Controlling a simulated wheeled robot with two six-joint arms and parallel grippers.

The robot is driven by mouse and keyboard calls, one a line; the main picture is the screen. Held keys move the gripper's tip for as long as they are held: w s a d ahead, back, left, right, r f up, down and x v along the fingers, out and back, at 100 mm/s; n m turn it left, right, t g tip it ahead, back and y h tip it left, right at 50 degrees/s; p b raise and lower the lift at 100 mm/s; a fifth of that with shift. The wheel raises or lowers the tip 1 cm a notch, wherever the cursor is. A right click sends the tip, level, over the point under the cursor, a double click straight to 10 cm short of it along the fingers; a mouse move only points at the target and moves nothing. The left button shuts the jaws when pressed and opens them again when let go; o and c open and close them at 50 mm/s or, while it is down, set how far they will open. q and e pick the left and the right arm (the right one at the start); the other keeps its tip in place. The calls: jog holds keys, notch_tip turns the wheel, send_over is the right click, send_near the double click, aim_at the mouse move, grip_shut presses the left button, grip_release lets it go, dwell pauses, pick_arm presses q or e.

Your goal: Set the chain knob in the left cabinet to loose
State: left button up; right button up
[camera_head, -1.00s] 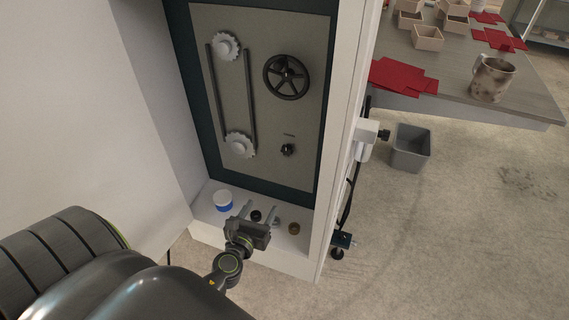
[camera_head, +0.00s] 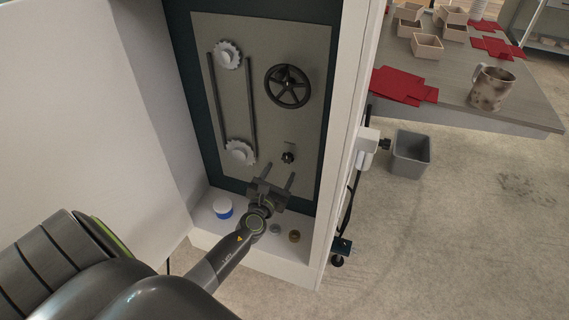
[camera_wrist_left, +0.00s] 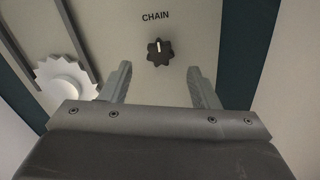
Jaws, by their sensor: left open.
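The chain knob (camera_head: 288,157) is a small black lobed knob low on the grey panel of the left cabinet. In the left wrist view the chain knob (camera_wrist_left: 160,52) sits under the label CHAIN (camera_wrist_left: 155,16), with a pale mark at its top pointing about straight up. My left gripper (camera_head: 279,173) is open and empty, just below the knob and pointing at the panel. In the left wrist view the fingers of my left gripper (camera_wrist_left: 161,82) stand either side of and short of the knob, not touching it. My right gripper is not in view.
Above are a black handwheel (camera_head: 288,86) and two white sprockets, the lower one (camera_head: 240,152) left of the knob, with a dark chain. A blue-and-white tub (camera_head: 222,208) and small round parts stand on the cabinet floor. The cabinet's right wall (camera_head: 345,130) is close by.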

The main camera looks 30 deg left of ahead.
aim_at(287, 160)
pick_arm(q)
jog(key=x, duration=0.4)
jog(key=shift+f, duration=0.1)
jog(key=shift+w+a, duration=0.1)
jog(key=shift+w, duration=0.35)
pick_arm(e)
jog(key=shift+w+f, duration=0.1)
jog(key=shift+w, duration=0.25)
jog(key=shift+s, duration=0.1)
pick_arm(q)
jog(key=shift+c, duration=0.6)
jog(key=c, duration=0.8)
jog(key=shift+c, duration=0.2)
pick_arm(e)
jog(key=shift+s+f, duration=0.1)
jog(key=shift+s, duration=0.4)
